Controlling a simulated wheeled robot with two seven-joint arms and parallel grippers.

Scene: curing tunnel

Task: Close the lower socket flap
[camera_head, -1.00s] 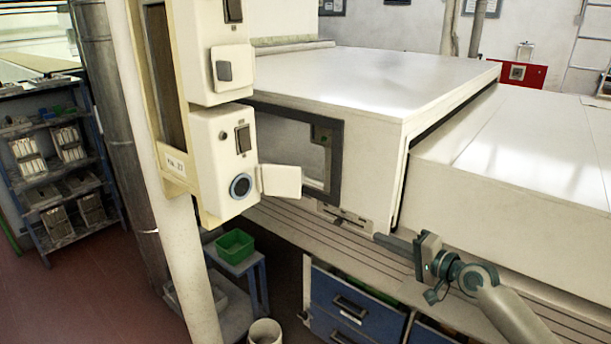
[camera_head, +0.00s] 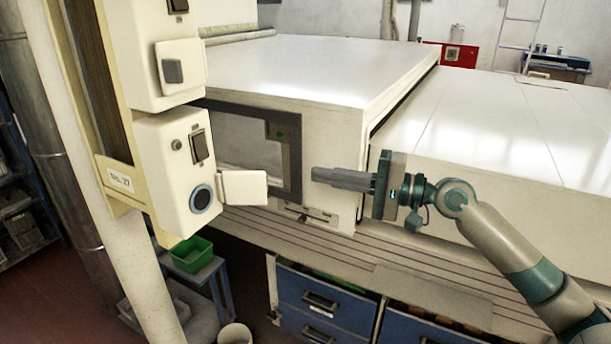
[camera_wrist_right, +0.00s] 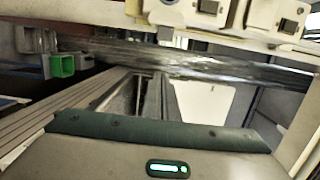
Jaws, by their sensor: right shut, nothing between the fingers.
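The lower socket (camera_head: 201,198) is a round blue-ringed outlet on the front of the lower cream box (camera_head: 172,160). Its flap (camera_head: 243,187) is a pale plate that stands open, sticking out to the right of the box and leaving the socket uncovered. My right gripper (camera_head: 316,176) is shut and empty. Its fingers point left towards the flap, with a visible gap between them in the head view. The cream housing shows only in part along the top of the right wrist view. My left gripper is not in view.
A large white machine (camera_head: 300,70) with a dark-framed window stands behind the flap and my right gripper. Below are blue drawers (camera_head: 325,300) and a green bin (camera_head: 192,254).

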